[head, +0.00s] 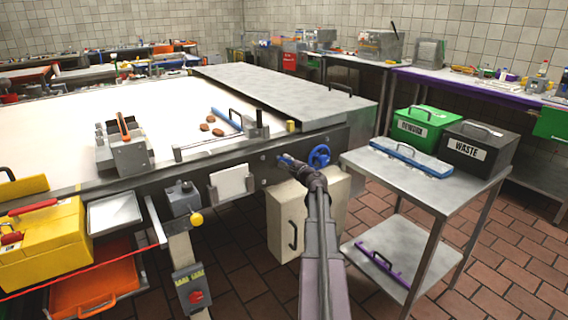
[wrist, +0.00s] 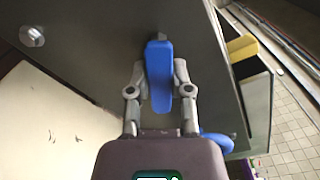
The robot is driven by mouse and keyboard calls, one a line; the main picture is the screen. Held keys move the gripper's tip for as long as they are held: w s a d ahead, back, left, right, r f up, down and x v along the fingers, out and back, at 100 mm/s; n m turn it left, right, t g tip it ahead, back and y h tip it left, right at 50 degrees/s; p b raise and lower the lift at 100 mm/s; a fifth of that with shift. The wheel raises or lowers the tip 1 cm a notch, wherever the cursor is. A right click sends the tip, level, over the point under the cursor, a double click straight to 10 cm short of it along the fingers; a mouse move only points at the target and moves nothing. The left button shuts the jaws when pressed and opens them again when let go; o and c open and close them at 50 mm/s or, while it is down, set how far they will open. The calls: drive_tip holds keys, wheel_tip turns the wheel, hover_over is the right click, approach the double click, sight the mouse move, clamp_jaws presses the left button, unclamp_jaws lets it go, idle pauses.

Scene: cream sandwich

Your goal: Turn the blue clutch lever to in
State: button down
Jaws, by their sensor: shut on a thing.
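The blue clutch lever (wrist: 159,72) is on the dark metal side panel of the machine. In the wrist view it stands between the two fingers of my gripper (wrist: 158,88), which is shut on it. In the head view my gripper (head: 296,166) reaches the machine's side, just left of a blue handwheel (head: 319,156). The lever is mostly hidden by the gripper there, with only a bit of blue (head: 285,160) showing. No in or out marking can be read.
A cream box (head: 283,217) sits below the lever. Tiled floor is clear between cart and machine.

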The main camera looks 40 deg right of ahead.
drive_tip(key=shift+w+a, duration=0.1)
drive_tip(key=shift+w, duration=0.05)
drive_tip(key=c, duration=0.5)
unclamp_jaws()
drive_tip(key=s, duration=0.4)
drive_tip(key=s+a, duration=0.1)
drive_tip(key=s, duration=0.7)
drive_tip(key=shift+a, duration=0.4)
